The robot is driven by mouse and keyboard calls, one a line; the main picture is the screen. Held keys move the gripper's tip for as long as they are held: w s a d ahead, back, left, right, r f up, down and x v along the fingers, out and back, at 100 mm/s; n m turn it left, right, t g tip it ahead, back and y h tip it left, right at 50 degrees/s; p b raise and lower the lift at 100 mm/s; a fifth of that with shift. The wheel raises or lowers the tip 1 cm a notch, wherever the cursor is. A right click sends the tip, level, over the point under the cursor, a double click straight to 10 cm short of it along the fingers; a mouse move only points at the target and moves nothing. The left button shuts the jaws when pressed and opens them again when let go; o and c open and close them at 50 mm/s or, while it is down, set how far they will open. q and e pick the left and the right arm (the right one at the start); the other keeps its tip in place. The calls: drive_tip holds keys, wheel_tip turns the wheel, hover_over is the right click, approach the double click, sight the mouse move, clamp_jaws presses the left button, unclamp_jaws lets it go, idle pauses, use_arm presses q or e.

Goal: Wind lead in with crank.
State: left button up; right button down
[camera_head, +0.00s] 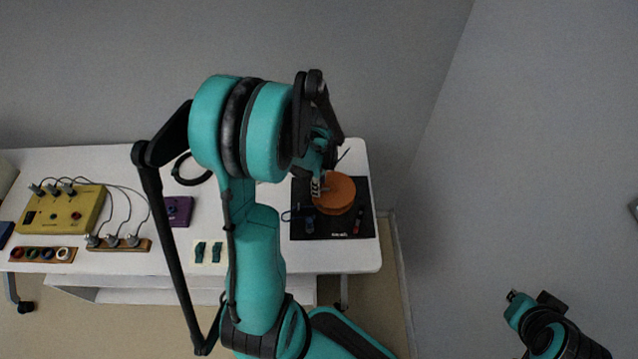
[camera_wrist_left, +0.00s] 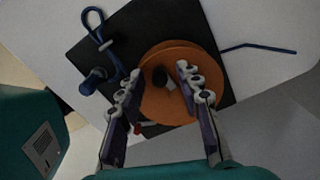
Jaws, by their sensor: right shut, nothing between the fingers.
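An orange round reel (camera_head: 338,196) lies on a black board (camera_head: 362,228) at the table's right end; it also shows in the left wrist view (camera_wrist_left: 182,104). A dark knob (camera_wrist_left: 160,77), seemingly the crank's handle, stands on the reel's top. A blue lead (camera_wrist_left: 98,30) makes a loop at the board's edge, with a dark blue plug-like piece (camera_wrist_left: 93,81) beside the reel. My left gripper (camera_wrist_left: 158,70) is open above the reel, its fingers on either side of the knob with visible gaps. My right gripper (camera_head: 512,295) is shut and empty, far right of the table.
A yellow box (camera_head: 62,211) with cables, a socket strip (camera_head: 118,244), a colored-ring strip (camera_head: 42,254) and a purple box (camera_head: 178,211) stand on the left of the table. A thin blue rod (camera_wrist_left: 258,48) lies beside the board. My left arm hides the table's middle.

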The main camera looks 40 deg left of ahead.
sight(335, 202)
use_arm(q)
clamp_jaws()
drive_tip(key=shift+d, duration=0.1)
drive_tip(key=n, duration=0.1)
drive_tip(key=s+d+n, duration=0.1)
drive_tip(key=n, duration=0.1)
drive_tip(key=shift+n, duration=0.3)
drive_tip(key=n, duration=0.1)
drive_tip(key=d+n, duration=0.1)
drive_tip(key=n, duration=0.1)
drive_tip(key=shift+s+d+n+b, duration=0.15)
drive_tip(key=shift+d+n+b, duration=0.05)
drive_tip(key=shift+n+b, duration=0.15)
drive_tip(key=d+n, duration=0.1)
drive_tip(key=n, duration=0.1)
drive_tip(key=d+n, duration=0.1)
drive_tip(key=n, duration=0.2)
drive_tip(key=shift+w+d+n+b, duration=0.25)
drive_tip(key=shift+d+n, duration=0.2)
drive_tip(key=shift+n, duration=0.8)
drive_tip(key=shift+w+d+n+b, duration=0.1)
drive_tip(key=shift+w+d+n, duration=0.25)
drive_tip(key=shift+n, duration=0.85)
